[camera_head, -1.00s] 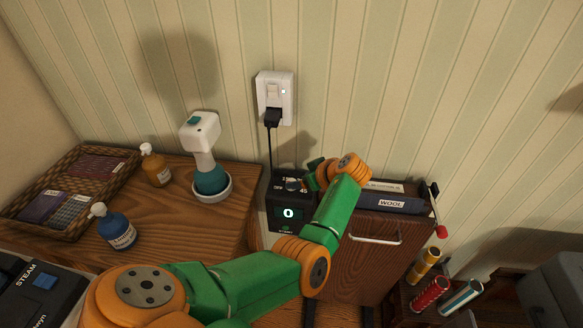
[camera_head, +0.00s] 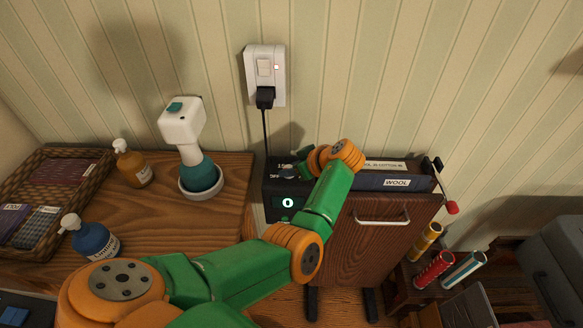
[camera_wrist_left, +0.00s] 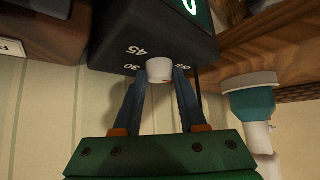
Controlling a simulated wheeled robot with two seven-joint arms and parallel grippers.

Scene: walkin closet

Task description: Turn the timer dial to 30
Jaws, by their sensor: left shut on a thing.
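The timer (camera_head: 283,214) is a black box standing at the left end of the wooden cabinet top, with a display reading 0. In the left wrist view the timer (camera_wrist_left: 110,50) shows the marks 30, 45 and what looks like OFF around a pale round dial (camera_wrist_left: 160,69). My left gripper (camera_wrist_left: 161,76) is shut on the dial, one finger on each side. In the head view my orange and green arm covers part of the timer's top and the gripper (camera_head: 298,172) is mostly hidden. Which mark the dial points to cannot be told. My right gripper is out of view.
A white and teal device (camera_head: 183,125) stands left, near pump bottles (camera_head: 132,163) and a basket (camera_head: 85,170).

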